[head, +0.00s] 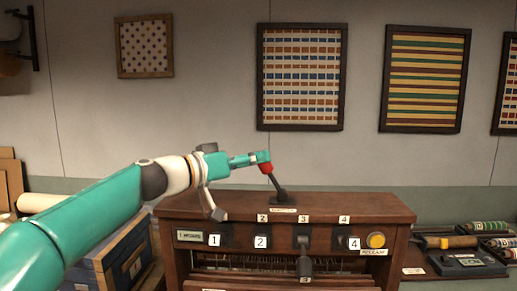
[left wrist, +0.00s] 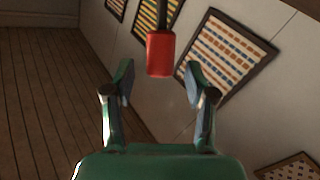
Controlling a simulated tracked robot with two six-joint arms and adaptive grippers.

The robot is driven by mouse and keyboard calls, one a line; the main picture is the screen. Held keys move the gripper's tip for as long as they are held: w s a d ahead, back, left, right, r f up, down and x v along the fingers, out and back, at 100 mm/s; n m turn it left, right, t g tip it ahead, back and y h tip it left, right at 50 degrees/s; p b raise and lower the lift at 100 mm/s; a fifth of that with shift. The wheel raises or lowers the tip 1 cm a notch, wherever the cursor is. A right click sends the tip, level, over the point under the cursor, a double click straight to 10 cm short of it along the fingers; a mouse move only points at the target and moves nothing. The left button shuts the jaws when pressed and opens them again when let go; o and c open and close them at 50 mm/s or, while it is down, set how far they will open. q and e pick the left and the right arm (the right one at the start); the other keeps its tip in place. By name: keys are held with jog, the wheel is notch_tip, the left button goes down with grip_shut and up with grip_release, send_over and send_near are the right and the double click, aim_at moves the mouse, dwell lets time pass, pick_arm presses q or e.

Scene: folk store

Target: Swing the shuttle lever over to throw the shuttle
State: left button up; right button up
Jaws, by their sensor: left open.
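The shuttle lever (head: 279,193) stands on top of the brown wooden loom cabinet (head: 350,205). It is a black stem with a red knob (head: 265,168), and it leans to the left. My left gripper (head: 262,157) is at the red knob in the head view. In the left wrist view the jaws (left wrist: 157,73) are open, with a finger on either side of the line to the red knob (left wrist: 160,54). The knob lies at or just beyond the fingertips. I cannot tell whether they touch it. My right gripper is not in view.
A dark tray (head: 465,262) with rolls lies right. Framed textiles (head: 302,77) hang on the wall behind. Air above the cabinet's right side is free.

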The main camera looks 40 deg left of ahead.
pick_arm(q)
jog(key=shift+p+x, duration=0.35)
jog(key=shift+x, duration=1)
jog(key=shift+c, duration=0.4)
grip_shut()
